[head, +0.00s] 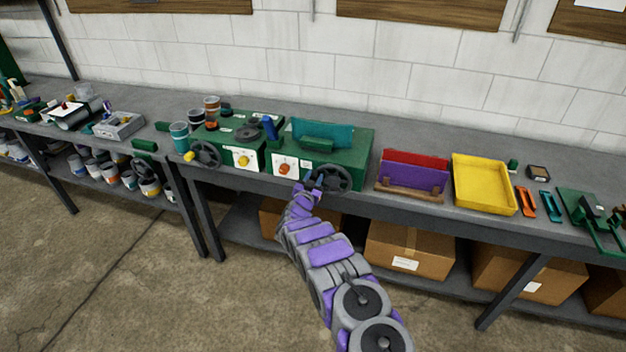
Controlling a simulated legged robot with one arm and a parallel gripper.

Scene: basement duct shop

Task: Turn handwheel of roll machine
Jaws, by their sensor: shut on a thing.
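A green bench machine (350,156) with a teal part on top stands on the grey workbench in the head view. A dark spoked handwheel (337,180) is on its front, toward the right. My gripper (314,181) is at the left side of this handwheel and is shut on its rim. The fingertips are small and partly hidden by my purple and grey arm, so the exact grip point is unclear. A second green machine (225,134) stands just left, with its own dark handwheel (206,154).
An orange knob (285,169) and a yellow knob (241,161) are on the machine fronts. A red and purple holder (415,174) and a yellow tray (483,184) are to the right. Cardboard boxes (409,248) sit on the lower shelf. The floor in front is clear.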

